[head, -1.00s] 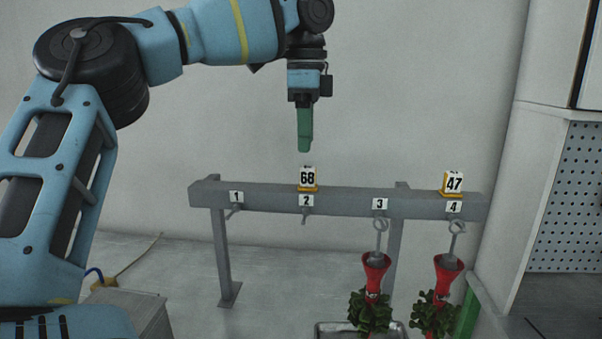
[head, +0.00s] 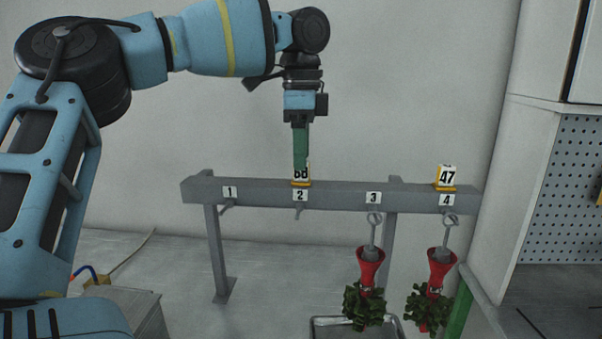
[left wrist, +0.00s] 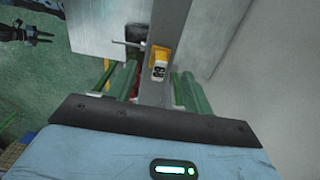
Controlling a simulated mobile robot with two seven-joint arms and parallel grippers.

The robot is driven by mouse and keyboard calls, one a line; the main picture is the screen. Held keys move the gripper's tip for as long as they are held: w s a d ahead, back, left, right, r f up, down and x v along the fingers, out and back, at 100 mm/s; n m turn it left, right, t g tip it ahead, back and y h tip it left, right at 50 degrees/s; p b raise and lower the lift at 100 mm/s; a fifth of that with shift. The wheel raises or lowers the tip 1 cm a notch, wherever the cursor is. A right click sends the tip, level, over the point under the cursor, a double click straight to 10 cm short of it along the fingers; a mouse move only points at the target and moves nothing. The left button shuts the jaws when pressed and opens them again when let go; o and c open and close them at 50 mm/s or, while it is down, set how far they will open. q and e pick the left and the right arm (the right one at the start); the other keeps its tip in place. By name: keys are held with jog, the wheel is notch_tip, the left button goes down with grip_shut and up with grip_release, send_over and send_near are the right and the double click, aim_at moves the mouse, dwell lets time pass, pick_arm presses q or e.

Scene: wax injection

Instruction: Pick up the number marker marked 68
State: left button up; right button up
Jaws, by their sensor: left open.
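The number marker marked 68 (head: 301,179) is a white block on a yellow base. It stands on top of the grey rail (head: 330,194) above label 2. My left gripper (head: 301,168) points straight down at it, and its green fingers hide the upper part of the marker in the head view. In the left wrist view the marker (left wrist: 159,64) lies between the two spread green fingers (left wrist: 154,92), with a gap on each side. The gripper is open and empty. My right gripper does not show.
A second marker, 47 (head: 446,176), stands on the rail above label 4. Hooks 1 and 2 are empty. A plain wall stands behind the rail.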

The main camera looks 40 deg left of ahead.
aim_at(301, 180)
pick_arm(q)
jog(key=shift+s+f, duration=0.1)
jog(key=shift+f, duration=1.65)
jog(key=c, duration=1.1)
